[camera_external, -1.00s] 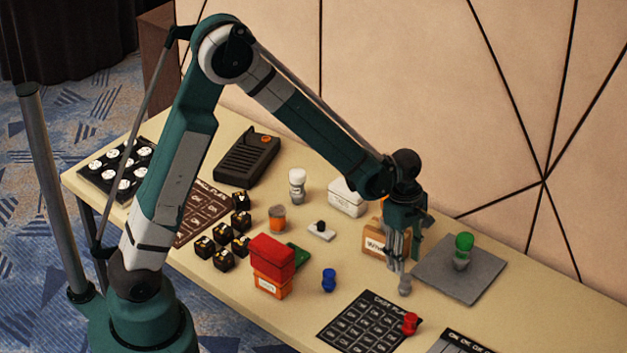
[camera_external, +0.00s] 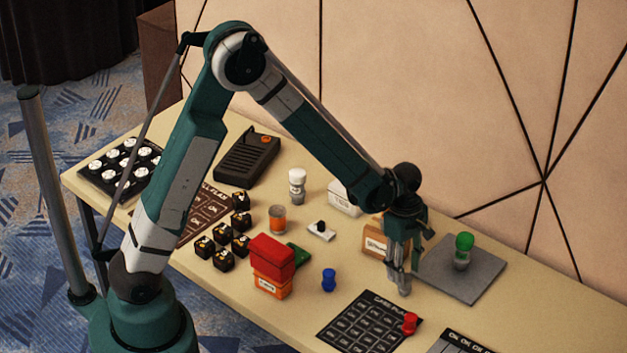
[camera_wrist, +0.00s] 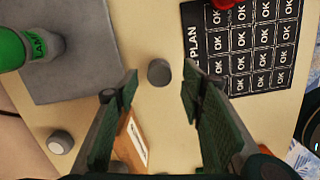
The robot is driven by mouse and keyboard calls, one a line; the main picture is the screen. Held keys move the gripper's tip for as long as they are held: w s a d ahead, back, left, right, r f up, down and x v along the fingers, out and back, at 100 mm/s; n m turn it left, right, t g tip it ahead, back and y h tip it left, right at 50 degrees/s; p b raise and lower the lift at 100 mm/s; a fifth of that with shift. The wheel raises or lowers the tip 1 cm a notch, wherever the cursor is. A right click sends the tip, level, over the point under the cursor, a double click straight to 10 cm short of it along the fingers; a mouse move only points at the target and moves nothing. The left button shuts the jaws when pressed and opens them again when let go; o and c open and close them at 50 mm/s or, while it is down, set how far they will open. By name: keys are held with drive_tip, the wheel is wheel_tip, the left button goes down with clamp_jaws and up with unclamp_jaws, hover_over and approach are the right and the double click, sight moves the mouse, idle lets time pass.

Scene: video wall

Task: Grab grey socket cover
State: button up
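A small grey cylinder, which looks like the grey socket cover (camera_wrist: 159,72), stands on the table in the wrist view, between and slightly beyond my fingertips. My gripper (camera_wrist: 161,86) is open and points down, with a finger on either side of the cover and a visible gap to each. In the external view my gripper (camera_external: 399,284) is low over the table between the dark plan card and the grey plate. There its fingers largely hide the cover, so I cannot tell exact height or contact.
A green lamp (camera_external: 464,243) stands on a grey plate (camera_external: 485,283) to the right. A red piece (camera_external: 410,322) sits on the dark plan card (camera_external: 357,334). A wooden box (camera_external: 373,244) is close behind my gripper. A blue piece (camera_external: 329,280) stands to the left.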

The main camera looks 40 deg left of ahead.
sight(406, 276)
drive_tip(key=shift+d+f+b, duration=0.15)
drive_tip(key=shift+f, duration=0.8)
drive_tip(key=shift+d+f+b, duration=0.1)
drive_tip(key=shift+f+b, duration=0.05)
drive_tip(key=shift+f, duration=0.8)
drive_tip(key=shift+c, duration=0.7)
drive_tip(key=c, duration=0.7)
